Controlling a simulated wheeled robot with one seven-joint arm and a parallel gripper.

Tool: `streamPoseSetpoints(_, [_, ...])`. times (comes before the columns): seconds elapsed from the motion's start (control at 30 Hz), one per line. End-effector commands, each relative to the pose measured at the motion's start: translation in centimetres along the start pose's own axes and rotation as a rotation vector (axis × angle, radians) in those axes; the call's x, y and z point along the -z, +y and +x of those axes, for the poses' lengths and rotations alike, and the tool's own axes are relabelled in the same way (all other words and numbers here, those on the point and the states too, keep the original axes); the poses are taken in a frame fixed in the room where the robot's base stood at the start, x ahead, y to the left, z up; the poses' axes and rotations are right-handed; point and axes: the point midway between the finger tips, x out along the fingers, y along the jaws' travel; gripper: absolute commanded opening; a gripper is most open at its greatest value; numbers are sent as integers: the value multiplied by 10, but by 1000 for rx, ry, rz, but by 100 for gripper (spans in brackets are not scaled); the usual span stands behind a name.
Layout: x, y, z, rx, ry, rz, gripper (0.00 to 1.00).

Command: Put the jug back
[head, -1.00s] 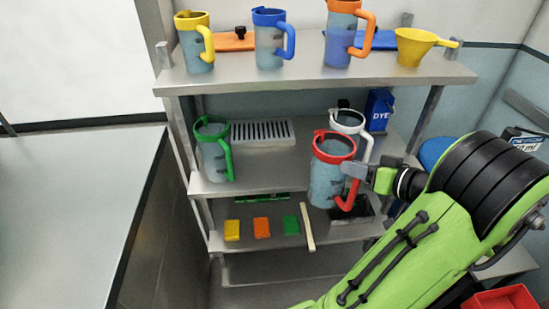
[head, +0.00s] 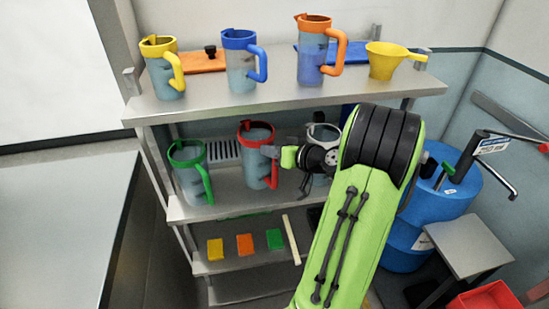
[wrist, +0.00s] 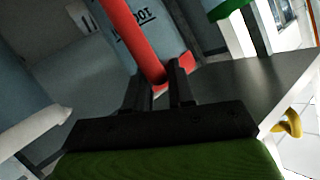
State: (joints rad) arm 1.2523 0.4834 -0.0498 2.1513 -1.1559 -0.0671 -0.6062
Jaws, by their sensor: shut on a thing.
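The jug with the red rim and red handle (head: 256,160) is at the middle shelf (head: 222,208), between the green-rimmed jug (head: 188,176) on the left and the white-rimmed jug (head: 321,150) on the right. My gripper (head: 274,156) is shut on its red handle. The wrist view shows the dark fingers (wrist: 160,92) on either side of the lower end of the red handle (wrist: 135,40). The red jug looks upright; I cannot tell whether its base touches the shelf. My arm partly hides the white-rimmed jug.
A slatted grey tray (head: 222,150) lies behind the red jug. Coloured blocks (head: 245,244) sit on the lower shelf. A blue drum (head: 440,205) stands right.

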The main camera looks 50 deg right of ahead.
Motion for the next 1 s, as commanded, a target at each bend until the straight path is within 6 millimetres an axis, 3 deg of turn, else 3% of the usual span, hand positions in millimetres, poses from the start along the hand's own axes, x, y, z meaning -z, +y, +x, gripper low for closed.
streamPoseSetpoints(0.03, [-15,7,4,-4,-5,14,0])
streamPoseSetpoints(0.1, [-26,12,8,-3,-5,11,0])
streamPoseSetpoints(0.47, [-31,14,10,-4,-2,5,0])
streamPoseSetpoints(0.5, [-31,14,9,-4,-4,6,30])
streamPoseSetpoints(0.63, [-30,14,9,-4,-4,6,49])
streamPoseSetpoints(1.0, [-28,14,2,-7,-4,6,49])
